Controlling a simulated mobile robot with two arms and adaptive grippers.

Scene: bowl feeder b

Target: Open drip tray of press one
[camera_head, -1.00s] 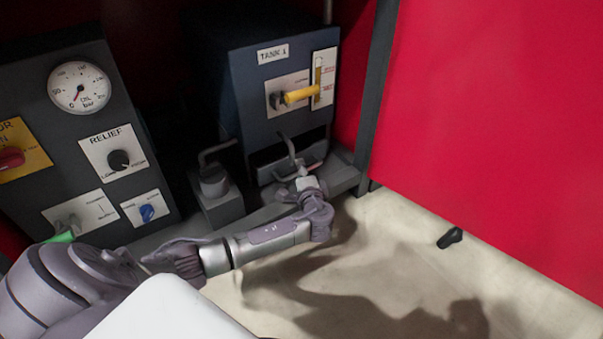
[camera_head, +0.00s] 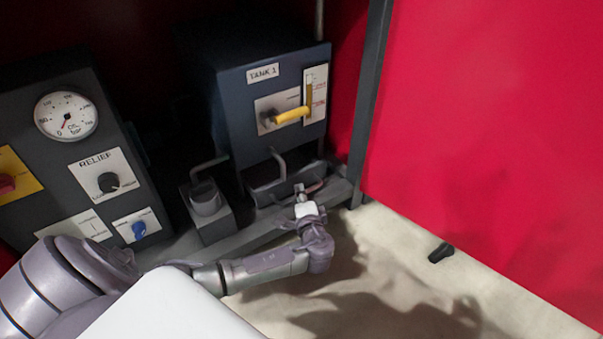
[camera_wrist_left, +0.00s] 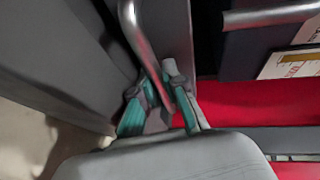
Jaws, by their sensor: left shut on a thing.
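The grey drip tray (camera_head: 268,194) sits low under the blue-grey tank box labelled TANK 1 (camera_head: 263,73). Its bar handle (camera_head: 313,187) shows at the tray's front right. My left gripper (camera_head: 303,195) is at this handle, in front of the tray. In the left wrist view, the fingers of my left gripper (camera_wrist_left: 160,100) are closed around a curved metal bar (camera_wrist_left: 141,45), the handle. The fingertips are small and partly hidden in the head view. My right gripper is not in view.
A bent pipe (camera_head: 279,163) comes down above the tray. A grey cup-like block (camera_head: 206,200) stands to its left. A panel with a gauge (camera_head: 66,115) is further left. A red wall panel (camera_head: 480,130) borders the right. Pale floor lies in front, with a small black object (camera_head: 441,253).

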